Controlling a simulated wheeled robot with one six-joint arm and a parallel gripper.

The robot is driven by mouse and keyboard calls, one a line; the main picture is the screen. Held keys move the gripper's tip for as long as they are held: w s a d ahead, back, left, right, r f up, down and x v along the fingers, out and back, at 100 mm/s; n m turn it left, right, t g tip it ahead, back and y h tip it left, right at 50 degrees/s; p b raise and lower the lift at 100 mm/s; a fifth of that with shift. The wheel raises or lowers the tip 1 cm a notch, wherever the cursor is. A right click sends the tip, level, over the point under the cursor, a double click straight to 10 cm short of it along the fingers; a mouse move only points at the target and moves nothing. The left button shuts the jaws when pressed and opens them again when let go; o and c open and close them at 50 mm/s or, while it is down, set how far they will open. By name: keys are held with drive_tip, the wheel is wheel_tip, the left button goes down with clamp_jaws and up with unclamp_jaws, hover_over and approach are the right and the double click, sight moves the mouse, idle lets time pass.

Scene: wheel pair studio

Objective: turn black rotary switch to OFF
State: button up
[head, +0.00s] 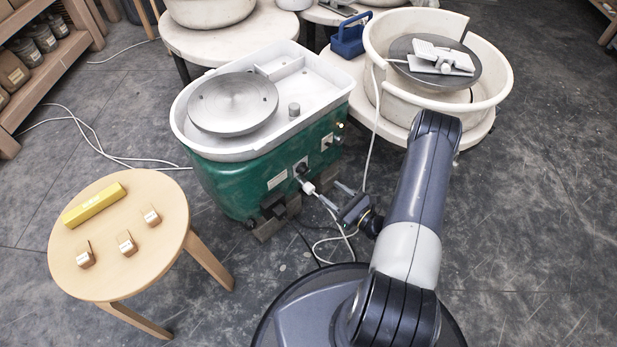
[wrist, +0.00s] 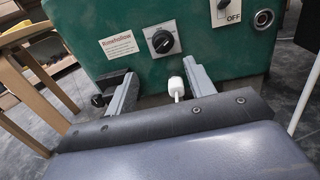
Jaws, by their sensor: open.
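The black rotary switch (wrist: 163,41) is a round knob with a pale pointer mark on a white plate, on the front of the green pottery wheel (head: 237,184). Its pointer looks tilted to the upper right in the wrist view; the plate's lettering is too small to read. In the head view the knob (head: 300,168) shows small above a white plug. My gripper (head: 337,196) is in front of the panel, apart from the knob. In the wrist view its two fingers (wrist: 158,72) are spread and empty, with the knob beyond them.
A plate marked OFF (wrist: 229,13) with another black control is at upper right. A wooden stool (head: 120,230) stands left; a second wheel (head: 432,80) stands behind right.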

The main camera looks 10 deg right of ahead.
sight(303, 170)
drive_tip(key=b+x, duration=0.1)
drive_tip(key=x, duration=0.4)
drive_tip(key=b+x, duration=0.1)
drive_tip(key=x, duration=0.4)
drive_tip(key=shift+w+f+b, duration=0.25)
drive_tip(key=shift+w+b, duration=0.05)
drive_tip(key=shift+w, duration=0.05)
drive_tip(key=shift+c, duration=0.2)
drive_tip(key=c, duration=0.9)
